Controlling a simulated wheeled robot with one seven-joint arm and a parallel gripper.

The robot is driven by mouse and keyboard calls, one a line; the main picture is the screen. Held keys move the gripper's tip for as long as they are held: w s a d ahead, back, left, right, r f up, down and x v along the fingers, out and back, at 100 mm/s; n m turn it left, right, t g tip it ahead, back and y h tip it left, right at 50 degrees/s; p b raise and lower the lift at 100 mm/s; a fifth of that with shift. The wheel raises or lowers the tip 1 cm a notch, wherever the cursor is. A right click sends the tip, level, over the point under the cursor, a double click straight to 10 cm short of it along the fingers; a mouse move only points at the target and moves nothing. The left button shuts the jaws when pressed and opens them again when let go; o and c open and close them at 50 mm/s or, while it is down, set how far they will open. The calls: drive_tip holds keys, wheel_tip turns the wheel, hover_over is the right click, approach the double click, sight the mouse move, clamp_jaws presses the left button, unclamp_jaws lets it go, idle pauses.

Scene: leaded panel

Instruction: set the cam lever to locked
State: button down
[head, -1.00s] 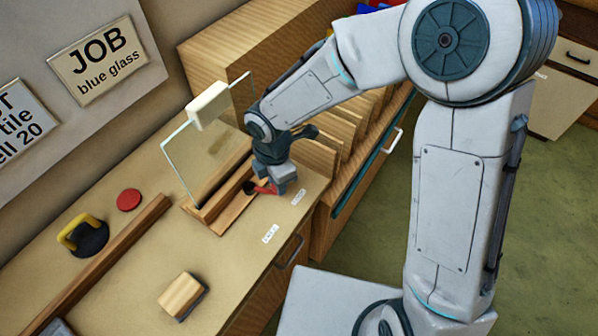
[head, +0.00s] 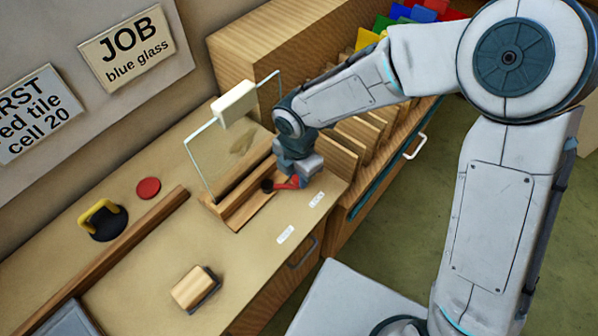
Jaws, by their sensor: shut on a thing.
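The red cam lever (head: 285,184) sits on the front of the wooden fixture base (head: 240,214), at the foot of the upright clear glass panel (head: 222,155). It turns about a dark round pivot (head: 267,185) and points right, roughly toward the upper of two small white labels (head: 317,199). The lower label (head: 286,234) is nearer the bench front. The label print is too small to read surely. My gripper (head: 297,178) is shut on the outer part of the lever; its fingers partly hide the lever's end.
A wooden rack with slots (head: 340,150) stands close behind and right of my gripper. A cream block (head: 234,103) sits on the panel's top edge. A yellow-handled suction cup (head: 105,220), red disc (head: 148,188) and wooden block (head: 195,288) lie left on the bench.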

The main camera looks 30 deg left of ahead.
drive_tip(key=c, duration=1.1)
unclamp_jaws()
drive_tip(key=shift+c, duration=0.2)
wheel_tip(320, 180, up, 14)
drive_tip(key=shift+f, duration=0.1)
